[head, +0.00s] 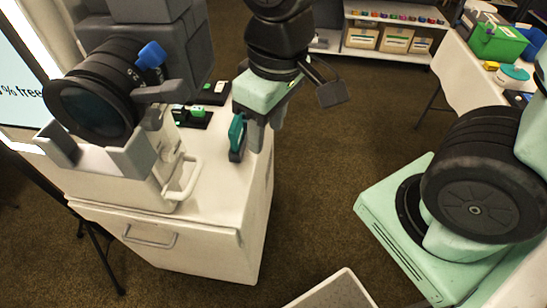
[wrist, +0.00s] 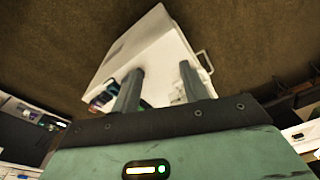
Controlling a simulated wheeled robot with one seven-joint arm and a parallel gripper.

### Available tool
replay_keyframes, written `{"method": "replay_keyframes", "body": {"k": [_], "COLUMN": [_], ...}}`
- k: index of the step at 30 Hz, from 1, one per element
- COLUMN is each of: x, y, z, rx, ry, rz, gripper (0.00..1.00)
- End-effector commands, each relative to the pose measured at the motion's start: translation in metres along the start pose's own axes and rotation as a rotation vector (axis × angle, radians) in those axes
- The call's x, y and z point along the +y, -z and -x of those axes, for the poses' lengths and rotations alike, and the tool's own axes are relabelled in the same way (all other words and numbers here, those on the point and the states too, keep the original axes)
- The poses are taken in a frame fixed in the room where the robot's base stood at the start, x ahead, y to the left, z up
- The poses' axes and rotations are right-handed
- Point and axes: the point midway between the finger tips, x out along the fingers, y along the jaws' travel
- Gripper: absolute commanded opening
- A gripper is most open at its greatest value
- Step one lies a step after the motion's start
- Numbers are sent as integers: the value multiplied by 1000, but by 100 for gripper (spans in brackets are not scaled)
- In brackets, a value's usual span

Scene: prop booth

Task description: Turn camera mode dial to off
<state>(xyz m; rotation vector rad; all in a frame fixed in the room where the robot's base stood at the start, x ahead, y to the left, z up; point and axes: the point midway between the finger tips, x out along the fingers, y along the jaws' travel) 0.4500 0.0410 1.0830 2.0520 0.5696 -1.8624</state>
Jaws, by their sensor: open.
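A large dark camera (head: 160,20) with a black lens (head: 95,100) sits in a grey cradle on a white cabinet at the left of the head view. A blue knob (head: 151,54) shows on the upper right of the lens; I cannot tell whether it is the mode dial. No mode dial can be made out clearly. My gripper (head: 266,137) is open, pointing down above the cabinet's right edge, right of the camera and apart from it. In the wrist view, my gripper (wrist: 159,70) has its fingers apart with nothing between them, and the white cabinet (wrist: 155,45) lies beyond.
A teal-handled item (head: 237,136) stands beside my gripper on the cabinet (head: 215,200). Black items with green parts (head: 195,115) lie behind it. A white handle (head: 183,178) projects beside the cradle. A table with a green bin (head: 497,43) is at right. Carpet between is clear.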

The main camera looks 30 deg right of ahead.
Motion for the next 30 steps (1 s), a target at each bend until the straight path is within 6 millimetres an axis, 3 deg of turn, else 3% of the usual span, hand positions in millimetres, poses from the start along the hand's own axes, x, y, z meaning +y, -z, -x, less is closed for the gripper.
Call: {"method": "replay_keyframes", "body": {"k": [3, 10, 22, 27, 30], "x": [-10, -20, -22, -47, -48], "y": [-12, -26, -28, -45, -45], "z": [-14, -25, -26, -24, -19], "rx": [-19, -41, -45, -78, -80], "ry": [4, 9, 9, 15, 16], "rz": [33, 65, 72, 162, 163], "gripper": [44, 44, 44, 44, 44]}}
